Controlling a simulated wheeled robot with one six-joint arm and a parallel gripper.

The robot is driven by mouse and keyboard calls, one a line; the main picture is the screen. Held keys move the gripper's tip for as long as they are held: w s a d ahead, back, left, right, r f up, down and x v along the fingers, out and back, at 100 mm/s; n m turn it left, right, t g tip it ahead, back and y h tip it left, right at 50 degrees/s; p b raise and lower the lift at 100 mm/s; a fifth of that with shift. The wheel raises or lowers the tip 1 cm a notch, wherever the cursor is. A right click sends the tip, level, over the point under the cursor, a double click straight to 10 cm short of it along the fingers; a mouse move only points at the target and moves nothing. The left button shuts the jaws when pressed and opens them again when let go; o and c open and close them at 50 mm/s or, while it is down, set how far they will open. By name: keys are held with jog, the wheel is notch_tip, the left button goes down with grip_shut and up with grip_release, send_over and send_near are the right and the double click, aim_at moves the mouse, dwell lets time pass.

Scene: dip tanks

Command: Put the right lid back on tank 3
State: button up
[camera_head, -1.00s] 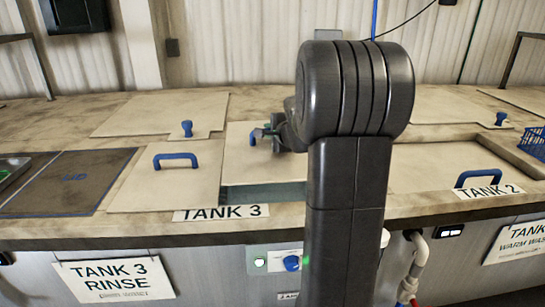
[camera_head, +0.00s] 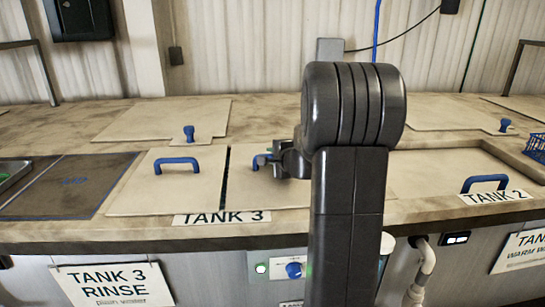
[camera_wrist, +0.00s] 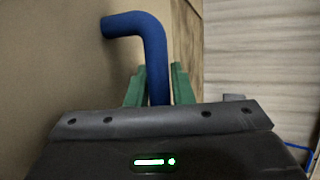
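The right lid (camera_head: 248,190) of tank 3 is a tan panel beside the left lid (camera_head: 150,198), which has a blue handle. A narrow dark gap runs between the two lids. My gripper (camera_head: 270,161) is at the right lid's handle. The lid's tan face (camera_wrist: 55,65) fills the left of that view. My arm hides the lid's right part, and I cannot tell whether it rests fully on the rim.
The TANK 3 label (camera_head: 222,217) is on the front edge. Another lid with a blue knob (camera_head: 189,133) lies behind. A dark panel (camera_head: 70,185) is at left. Tank 2's lid handle (camera_head: 484,183) and a blue basket (camera_head: 536,147) are at right.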

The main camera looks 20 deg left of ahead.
jog(key=o, duration=0.3)
jog(key=shift+s+r, duration=0.1)
jog(key=shift+r, duration=0.05)
notch_tip(320, 180, up, 4)
jog(key=b, duration=0.1)
send_over(290, 184)
jog(key=shift+a, duration=0.1)
jog(key=p+x, duration=0.1)
jog(key=x, duration=1.1)
jog(key=shift+a, duration=0.1)
jog(key=shift+r+p, duration=0.3)
jog(key=shift+r, duration=0.25)
